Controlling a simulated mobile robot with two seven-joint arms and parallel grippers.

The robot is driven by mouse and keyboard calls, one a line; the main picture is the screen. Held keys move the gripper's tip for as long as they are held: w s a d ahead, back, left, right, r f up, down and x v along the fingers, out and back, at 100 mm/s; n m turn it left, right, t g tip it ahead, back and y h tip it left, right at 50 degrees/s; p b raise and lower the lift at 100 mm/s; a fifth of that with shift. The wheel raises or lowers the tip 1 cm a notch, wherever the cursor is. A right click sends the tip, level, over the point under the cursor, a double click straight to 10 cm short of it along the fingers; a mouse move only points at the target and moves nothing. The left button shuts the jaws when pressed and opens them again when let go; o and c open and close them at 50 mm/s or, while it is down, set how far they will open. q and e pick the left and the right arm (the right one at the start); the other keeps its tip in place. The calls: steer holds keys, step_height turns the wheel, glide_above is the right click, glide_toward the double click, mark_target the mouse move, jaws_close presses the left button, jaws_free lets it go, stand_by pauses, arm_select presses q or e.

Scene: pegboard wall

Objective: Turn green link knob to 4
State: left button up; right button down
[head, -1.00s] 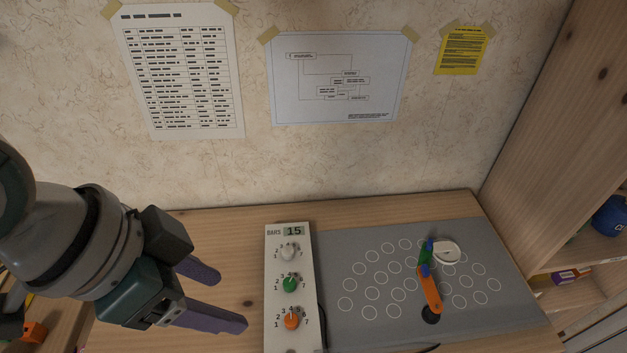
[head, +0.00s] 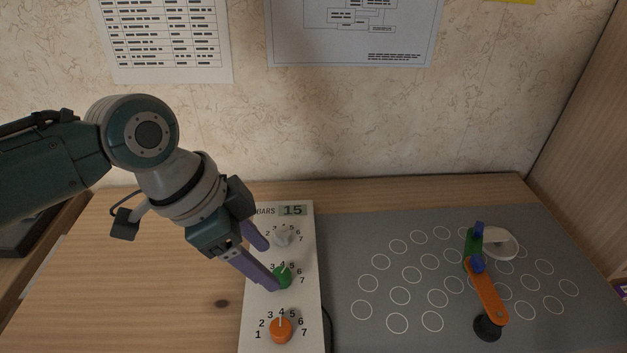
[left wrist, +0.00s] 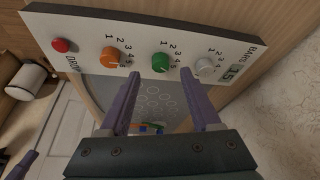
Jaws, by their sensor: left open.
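The green knob (head: 282,278) is the middle one of three on a white panel (head: 262,308) with numbers around each knob. Its pointer looks turned up near the 4. The white knob (head: 283,237) is above it and the orange knob (head: 281,329) below. In the left wrist view the green knob (left wrist: 160,63) lies beyond and between the fingers. My left gripper (head: 272,267) is open at the panel, its fingers beside the green knob; I cannot tell whether they touch it.
The panel's display (head: 292,210) reads 15. Right of the panel lies a grey board (head: 350,235) with white circles, carrying an orange link (head: 487,295), a green link (head: 472,246) and a white part (head: 503,244). A red button (left wrist: 61,45) shows in the left wrist view.

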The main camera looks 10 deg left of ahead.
mark_target(279, 274)
arm_select(q)
steer(key=shift+b+x, duration=0.55)
steer(key=shift+x, duration=1.4)
jaws_close()
